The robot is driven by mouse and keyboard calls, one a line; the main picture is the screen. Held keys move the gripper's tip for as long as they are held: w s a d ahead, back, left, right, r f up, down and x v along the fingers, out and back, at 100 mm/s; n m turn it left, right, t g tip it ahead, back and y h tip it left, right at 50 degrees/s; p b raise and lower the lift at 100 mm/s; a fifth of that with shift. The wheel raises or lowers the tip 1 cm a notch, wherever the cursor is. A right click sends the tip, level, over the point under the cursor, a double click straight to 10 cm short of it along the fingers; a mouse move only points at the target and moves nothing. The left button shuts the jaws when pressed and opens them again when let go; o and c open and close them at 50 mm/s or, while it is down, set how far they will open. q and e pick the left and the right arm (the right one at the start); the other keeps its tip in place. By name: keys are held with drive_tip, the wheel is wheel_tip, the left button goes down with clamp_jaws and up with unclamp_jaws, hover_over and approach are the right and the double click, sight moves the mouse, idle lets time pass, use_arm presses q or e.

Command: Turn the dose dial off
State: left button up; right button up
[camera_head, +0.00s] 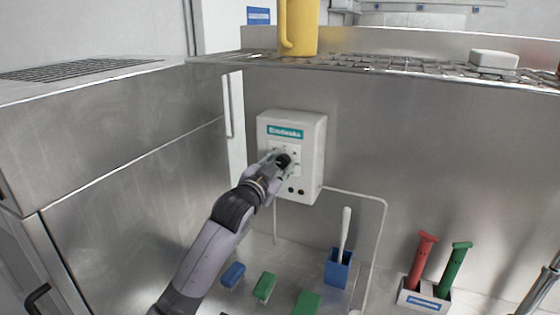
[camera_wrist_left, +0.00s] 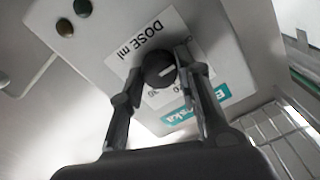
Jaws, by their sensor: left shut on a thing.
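The dose dial (camera_wrist_left: 160,71) is a round black knob with a white pointer line, on a white label marked "DOSE ml". It sits on the front of a white wall-mounted box (camera_head: 311,130) with a teal label. My left gripper (camera_head: 279,160) is at the box front, its fingers on either side of the dial. In the left wrist view the left gripper (camera_wrist_left: 158,72) is shut on the dial. In the head view the gripper partly hides the dial and label. My right gripper is not clearly seen.
A wire shelf above holds a yellow jug (camera_head: 301,28) and a white block (camera_head: 493,60). Below are a blue holder with a brush (camera_head: 338,268), green and blue brushes, and a caddy with red (camera_head: 422,259) and green handles. A steel cabinet (camera_head: 120,160) stands left.

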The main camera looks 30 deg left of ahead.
use_arm(q)
drive_tip(key=shift+f+n+p, duration=0.15)
drive_tip(key=shift+n+p, duration=0.25)
drive_tip(key=shift+n, duration=0.7)
drive_tip(key=o, duration=1.1)
drive_tip(key=shift+o, duration=0.2)
drive_tip(key=shift+s, duration=0.1)
drive_tip(key=s, duration=1.2)
drive_tip(key=shift+d, duration=0.35)
drive_tip(key=shift+w, duration=0.1)
